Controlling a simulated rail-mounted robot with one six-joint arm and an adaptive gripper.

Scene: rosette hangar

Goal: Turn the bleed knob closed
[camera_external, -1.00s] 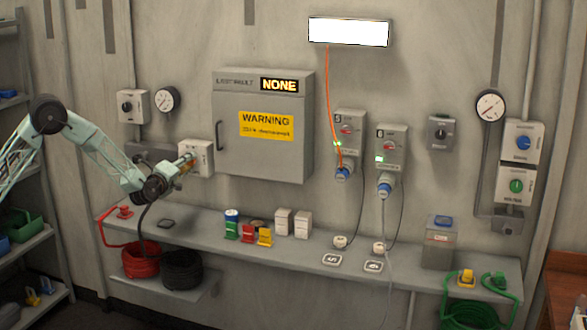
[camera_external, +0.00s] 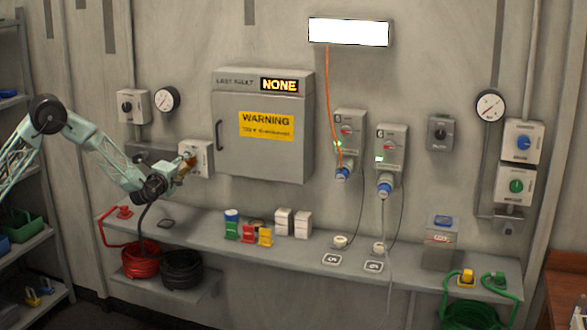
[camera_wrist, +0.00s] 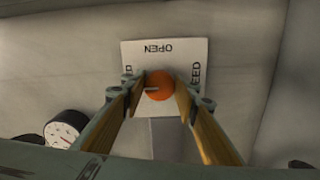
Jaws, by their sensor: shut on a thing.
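The bleed knob (camera_wrist: 159,85) is a round orange knob with a pale pointer line, which points left in the wrist view. It sits on a white plate (camera_wrist: 187,53) lettered "OPEN", upside down in that view, with partly hidden lettering at the sides. In the external view its pale box (camera_external: 203,158) is on the wall left of the grey cabinet. My gripper (camera_wrist: 160,86) has one finger on each side of the knob and is shut on it. In the external view my gripper (camera_external: 187,165) is at the box front and hides the knob.
A pressure gauge (camera_external: 166,99) and a switch box (camera_external: 132,106) are on the wall above left. The grey cabinet (camera_external: 225,165) is close on the right. A shelf (camera_external: 200,229) with coloured items and cable coils runs below.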

